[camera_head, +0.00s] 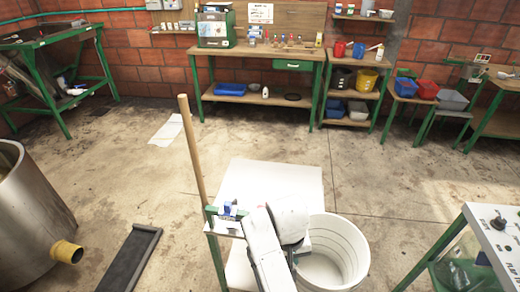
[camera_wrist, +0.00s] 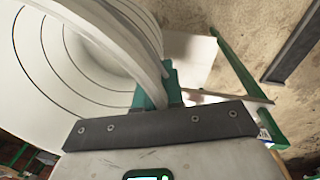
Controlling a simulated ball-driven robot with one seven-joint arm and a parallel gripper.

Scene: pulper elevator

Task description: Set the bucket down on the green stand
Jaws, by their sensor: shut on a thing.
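The white bucket (camera_head: 345,245) is at the bottom centre-right of the head view, open side up and seemingly empty. In the wrist view the bucket (camera_wrist: 50,65) fills the left side. My gripper (camera_wrist: 158,88), with green fingers, is shut on the bucket at its rim or handle; I cannot tell which. In the head view my white arm hides the gripper. The green stand (camera_head: 265,178) has a white top and green legs. The bucket overlaps the right front part of the top in the picture; I cannot tell whether they touch. The stand's top also shows in the wrist view (camera_wrist: 203,55).
A wooden pole (camera_head: 191,150) rises at the stand's left edge, near a small blue-and-white item (camera_head: 228,210). A black tray (camera_head: 130,260) lies on the floor to the left, near a steel drum (camera_head: 28,220). A control panel (camera_head: 495,235) stands at right.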

